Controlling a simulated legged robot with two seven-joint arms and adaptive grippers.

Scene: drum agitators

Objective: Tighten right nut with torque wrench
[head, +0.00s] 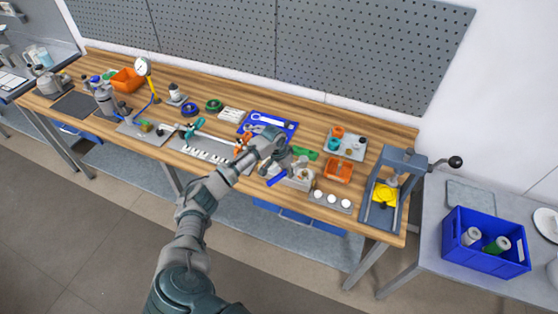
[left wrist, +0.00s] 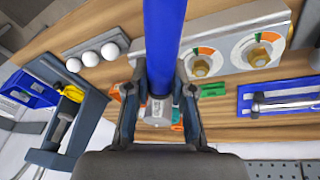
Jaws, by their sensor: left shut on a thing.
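My left gripper (head: 281,158) hangs over the front middle of the bench. It is shut on a torque wrench with a blue handle (head: 276,180). In the left wrist view, the blue handle (left wrist: 163,40) runs from between the fingers (left wrist: 160,100) out past the top edge, and a grey metal end (left wrist: 158,112) shows between the fingers. A grey block (head: 300,181) sits just right of the wrench, partly hidden by the gripper. In the left wrist view it carries two brass nuts (left wrist: 201,66) (left wrist: 260,57), each on an orange-and-green dial. The wrench appears apart from both nuts. My right gripper is not in view.
A plate with white balls (head: 331,200) lies right of the block. Behind are an orange bin (head: 338,170), a grey tray of small parts (head: 346,144) and a blue tool tray (head: 268,125). A grey press (head: 386,190) stands at the bench's right end.

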